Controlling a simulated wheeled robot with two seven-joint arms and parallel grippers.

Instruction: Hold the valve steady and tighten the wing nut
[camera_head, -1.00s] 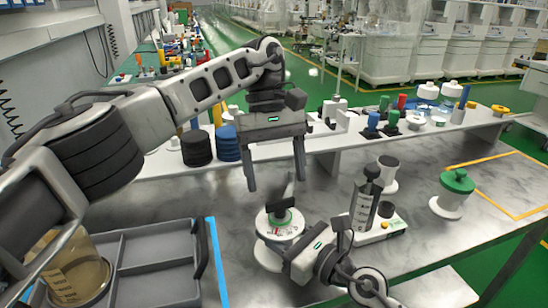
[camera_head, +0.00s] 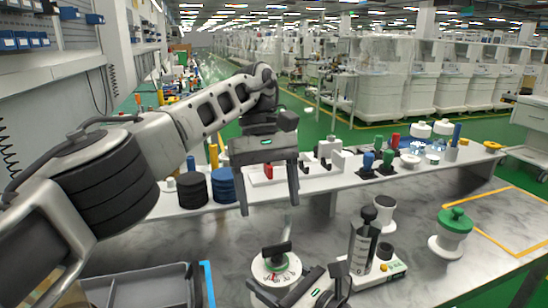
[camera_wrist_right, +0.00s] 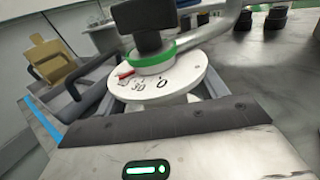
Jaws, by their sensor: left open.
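The valve (camera_head: 258,270) is a white round body with a marked dial and a green ring, standing on the bench at the lower middle. Its black wing nut (camera_head: 276,250) sits on top; the wrist view shows the nut (camera_wrist_right: 140,22) above the green ring and dial (camera_wrist_right: 175,82). My left gripper (camera_head: 268,208) is open, empty, pointing down above the valve, clear of the nut. My right gripper (camera_head: 300,284) is low, at the valve's front right side. Its fingertips are hidden or cut off, so its hold on the valve is unclear.
Right of the valve stand a syringe-like cylinder (camera_head: 361,248) on a white base and a green-topped white container (camera_head: 454,222). A grey tray (camera_head: 140,287) lies left. A raised shelf (camera_head: 330,181) with black and blue discs and coloured parts runs behind.

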